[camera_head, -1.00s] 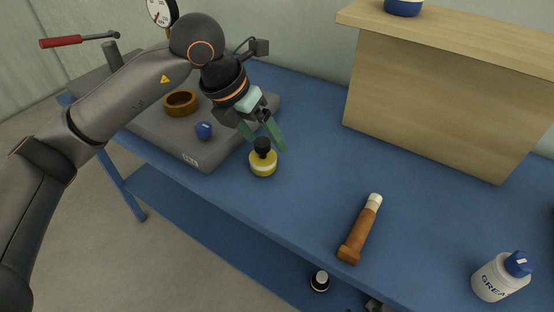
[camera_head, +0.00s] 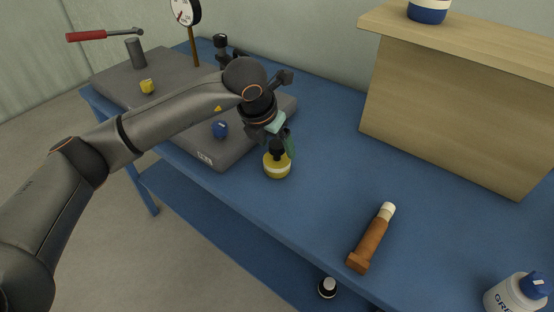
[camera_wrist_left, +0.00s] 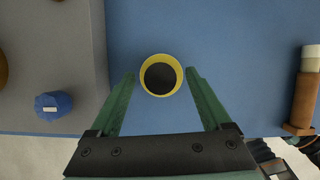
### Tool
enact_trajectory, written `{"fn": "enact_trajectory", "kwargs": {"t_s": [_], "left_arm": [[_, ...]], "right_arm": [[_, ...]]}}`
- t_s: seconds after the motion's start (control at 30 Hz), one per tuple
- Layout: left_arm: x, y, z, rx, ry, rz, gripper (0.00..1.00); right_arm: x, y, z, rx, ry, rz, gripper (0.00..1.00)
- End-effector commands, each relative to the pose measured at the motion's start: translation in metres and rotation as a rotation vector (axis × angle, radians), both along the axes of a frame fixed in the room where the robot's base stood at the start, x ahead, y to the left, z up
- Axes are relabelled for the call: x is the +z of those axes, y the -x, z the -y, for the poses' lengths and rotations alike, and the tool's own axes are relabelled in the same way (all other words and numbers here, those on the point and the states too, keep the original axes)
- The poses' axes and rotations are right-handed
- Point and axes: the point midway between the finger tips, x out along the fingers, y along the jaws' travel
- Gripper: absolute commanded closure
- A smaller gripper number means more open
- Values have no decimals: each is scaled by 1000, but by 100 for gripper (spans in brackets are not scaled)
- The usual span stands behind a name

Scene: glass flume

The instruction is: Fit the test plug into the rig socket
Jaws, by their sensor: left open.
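What looks like the test plug (camera_head: 277,168), a short yellow cylinder with a pale band and a black knob, stands upright on the blue bench. In the left wrist view the plug (camera_wrist_left: 177,82) appears from above as a yellow ring around a dark knob. My left gripper (camera_head: 282,146) is open over it, with green fingers on either side of the knob. The brown ring, possibly the rig socket, is hidden behind my left arm in the head view; a brown edge (camera_wrist_left: 2,68) shows at the wrist view's left border. My right gripper is not in view.
The grey rig base (camera_head: 222,158) carries a blue knob (camera_head: 220,130), a yellow knob (camera_head: 147,87) and a gauge (camera_head: 185,11). A wooden box (camera_head: 450,110) stands behind. The bench between is clear.

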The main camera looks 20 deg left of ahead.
Motion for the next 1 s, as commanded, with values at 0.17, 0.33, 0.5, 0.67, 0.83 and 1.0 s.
{"fn": "enact_trajectory", "kwargs": {"t_s": [0.17, 0.33, 0.5, 0.67, 0.83, 1.0], "left_arm": [[-15, -6, 3, -1, 2, 0, 19], [-16, -6, 3, -2, 2, 2, 19], [-16, -6, 2, -2, 2, 1, 31], [-16, -6, 2, -1, 2, 0, 49], [-16, -6, 2, 0, 1, 1, 68], [-16, -6, 2, 0, 1, 1, 87]], "right_arm": [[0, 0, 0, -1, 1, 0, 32], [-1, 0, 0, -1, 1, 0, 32], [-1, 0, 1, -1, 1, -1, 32], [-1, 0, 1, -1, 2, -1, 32], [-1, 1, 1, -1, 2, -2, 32], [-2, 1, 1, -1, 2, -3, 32]]}}
